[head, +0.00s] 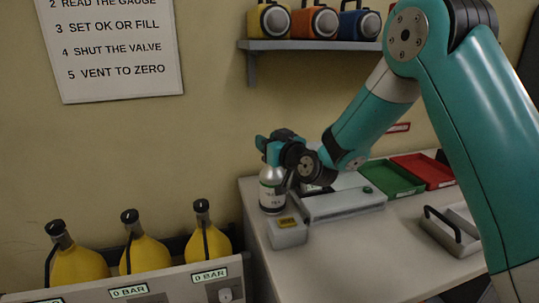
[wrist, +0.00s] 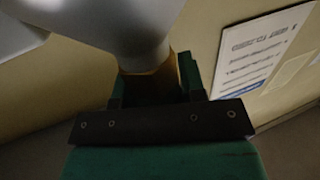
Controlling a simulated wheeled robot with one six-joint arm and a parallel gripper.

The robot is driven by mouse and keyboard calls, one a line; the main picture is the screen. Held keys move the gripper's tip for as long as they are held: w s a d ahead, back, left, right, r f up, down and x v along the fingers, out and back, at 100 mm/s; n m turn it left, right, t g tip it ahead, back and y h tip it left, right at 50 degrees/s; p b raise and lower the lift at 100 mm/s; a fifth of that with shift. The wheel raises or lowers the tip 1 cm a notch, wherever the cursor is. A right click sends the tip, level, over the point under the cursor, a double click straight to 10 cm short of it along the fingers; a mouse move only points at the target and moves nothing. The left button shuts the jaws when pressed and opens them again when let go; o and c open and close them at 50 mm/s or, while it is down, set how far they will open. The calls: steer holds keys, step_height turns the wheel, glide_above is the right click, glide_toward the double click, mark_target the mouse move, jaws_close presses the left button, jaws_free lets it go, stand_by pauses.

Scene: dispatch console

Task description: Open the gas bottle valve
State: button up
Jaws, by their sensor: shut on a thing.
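A small silver-grey gas bottle (head: 272,192) with a pale label stands upright on the desk, near its left end. My gripper (head: 270,150) is at the top of this bottle, shut on its valve. In the wrist view the green fingers stand on both sides of a brownish valve part (wrist: 150,88), just below the bottle's rounded grey shoulder (wrist: 130,25). The gripper hides most of the valve in the head view, so I cannot tell how far it is turned.
A grey device (head: 340,204) and a small grey block with a yellow label (head: 288,232) stand close beside the bottle. Green (head: 392,178) and red (head: 425,170) trays lie behind. Yellow bottles (head: 145,254) stand in a rack at left.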

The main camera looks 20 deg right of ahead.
steer(key=y+b, duration=0.1)
steer(key=b, duration=0.2)
steer(key=shift+f+n+b, duration=0.25)
steer(key=shift+n+b, duration=0.05)
steer(key=shift+b, duration=0.1)
steer(key=shift+r+g+y+b, duration=0.25)
steer(key=shift+g+y+b, duration=0.05)
steer(key=shift+b, duration=0.05)
steer(key=shift+s, duration=0.1)
steer(key=o, duration=0.9)
steer(key=shift+d, duration=0.1)
steer(key=shift+s, duration=0.1)
steer(key=b+v, duration=0.7)
steer(key=v, duration=1)
steer(key=shift+s, duration=0.2)
